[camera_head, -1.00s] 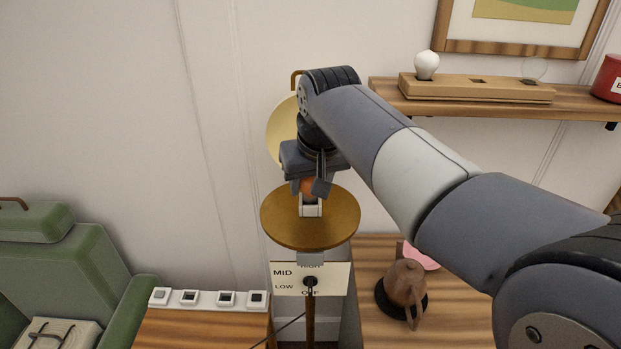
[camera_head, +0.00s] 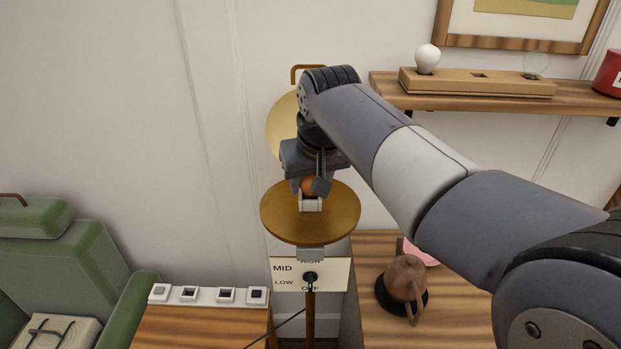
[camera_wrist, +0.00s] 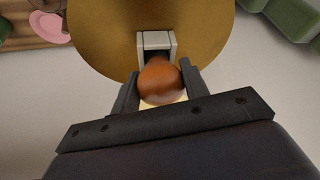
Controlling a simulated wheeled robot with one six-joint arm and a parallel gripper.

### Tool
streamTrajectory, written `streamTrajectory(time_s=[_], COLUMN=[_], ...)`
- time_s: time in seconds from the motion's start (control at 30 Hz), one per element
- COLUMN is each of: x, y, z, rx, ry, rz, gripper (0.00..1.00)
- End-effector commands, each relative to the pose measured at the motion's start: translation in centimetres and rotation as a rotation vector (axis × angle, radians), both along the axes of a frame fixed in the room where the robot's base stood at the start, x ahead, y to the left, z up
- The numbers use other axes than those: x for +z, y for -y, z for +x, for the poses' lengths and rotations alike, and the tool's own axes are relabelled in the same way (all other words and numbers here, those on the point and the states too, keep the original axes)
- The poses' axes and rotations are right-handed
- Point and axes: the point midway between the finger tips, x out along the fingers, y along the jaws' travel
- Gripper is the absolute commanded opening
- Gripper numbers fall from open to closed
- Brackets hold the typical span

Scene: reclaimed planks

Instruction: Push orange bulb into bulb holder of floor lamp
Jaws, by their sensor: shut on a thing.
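The orange bulb (camera_head: 309,186) is between the fingers of my gripper (camera_head: 311,186), which is shut on it. The bulb also shows in the wrist view (camera_wrist: 160,80), between the two dark fingers (camera_wrist: 160,88). The floor lamp has a round brass plate (camera_head: 335,222) with a pale bulb holder (camera_head: 310,204) on it. The bulb is right at the holder; in the wrist view the holder (camera_wrist: 156,41) shows a dark opening just beyond the bulb. I cannot tell how far the bulb sits in it.
A dial panel (camera_head: 335,272) marked MID and LOW is below the plate. A brown jug (camera_head: 405,278) stands on the right cabinet. A wooden rack (camera_head: 445,84) with a white bulb (camera_head: 427,58) is on the wall shelf. A green armchair (camera_head: 85,260) is at left.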

Motion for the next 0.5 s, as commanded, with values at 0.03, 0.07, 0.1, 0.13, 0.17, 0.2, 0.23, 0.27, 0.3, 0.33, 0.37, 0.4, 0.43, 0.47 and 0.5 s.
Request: streamTrajectory(time_s=[0.03,0.07,0.1,0.13,0.17,0.2,0.23,0.27,0.3,0.33,0.37,0.4,0.43,0.47,0.5], x=[-0.14,-0.19,-0.25,-0.29,-0.35,-0.35,-0.31,-0.3,-0.3,-0.3,-0.3,-0.3,-0.3,-0.3,-0.3], y=[0.0,0.0,0.0,0.0,0.0,0.0,0.0,0.0,0.0,0.0,0.0,0.0,0.0,0.0,0.0], z=[0.0,0.0,0.0,0.0,0.0,0.0,0.01,0.01,0.01,0.01,0.01,0.01,0.01,0.01,0.01], rx=[0.0,0.0,0.0,0.0,0.0,0.0,0.0,0.0,0.0,0.0,0.0,0.0,0.0,0.0,0.0], ry=[0.0,0.0,0.0,0.0,0.0,0.0,0.0,0.0,0.0,0.0,0.0,0.0,0.0,0.0,0.0], rz=[0.0,0.0,0.0,0.0,0.0,0.0,0.0,0.0,0.0,0.0,0.0,0.0,0.0,0.0,0.0], gripper=[0.21,0.21,0.21,0.21,0.21,0.43,0.46,0.48,0.52,0.54,0.56,0.6,0.62,0.65,0.68])
